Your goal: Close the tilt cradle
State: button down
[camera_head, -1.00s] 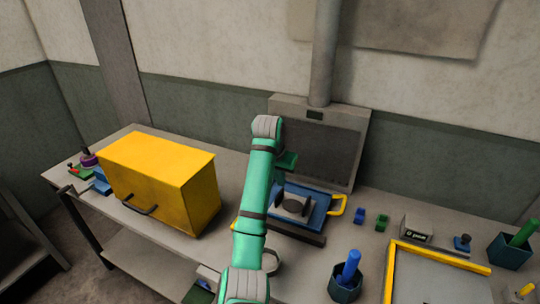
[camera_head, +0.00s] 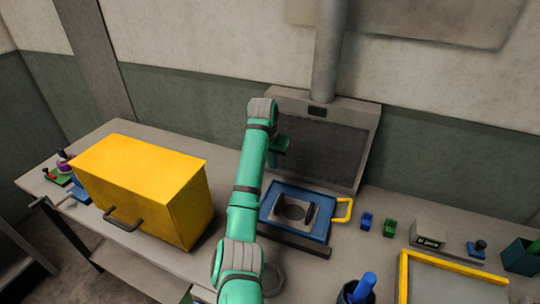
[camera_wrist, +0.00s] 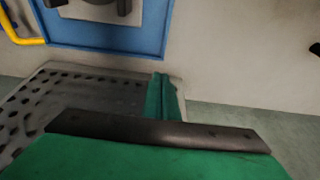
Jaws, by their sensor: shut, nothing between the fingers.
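The tilt cradle is a blue frame (camera_head: 321,233) with a yellow handle (camera_head: 344,210) on its right side. It sits in front of the grey vented panel and holds a grey pad with a dark round disc (camera_head: 293,212). I cannot tell its exact tilt. In the wrist view the blue frame (camera_wrist: 105,52) is at the top, cut off by the image edge, with its yellow handle (camera_wrist: 24,38) at the left. My gripper (camera_head: 283,146) is shut and empty, above the cradle's far edge by the panel. Its green fingers (camera_wrist: 162,97) look apart from the frame.
A big yellow box (camera_head: 140,190) with a dark handle stands left of my arm. The grey panel (camera_head: 325,150) rises behind the cradle. Small blue (camera_head: 366,221) and green (camera_head: 390,228) blocks lie to the right, beyond them a yellow-edged tray (camera_head: 455,264).

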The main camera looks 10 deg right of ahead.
aim_at(274, 180)
jog(key=shift+s+a+x, duration=0.1)
jog(key=shift+x, duration=0.95)
jog(key=shift+s+a+x, duration=0.1)
jog(key=shift+s+x, duration=0.05)
jog(key=shift+x, duration=0.85)
jog(key=shift+s+a+x, duration=0.1)
jog(key=shift+a+x, duration=0.05)
jog(key=shift+x, duration=0.9)
jog(key=shift+f, duration=0.15)
jog(key=shift+s+d+f, duration=0.1)
jog(key=shift+f, duration=1.2)
jog(key=shift+d+r, duration=0.15)
jog(key=shift+r, duration=0.4)
jog(key=w+v, duration=0.2)
jog(key=v, duration=1.2)
jog(key=shift+d+r, duration=0.25)
jog(key=shift+r, duration=0.25)
jog(key=shift+a, duration=0.1)
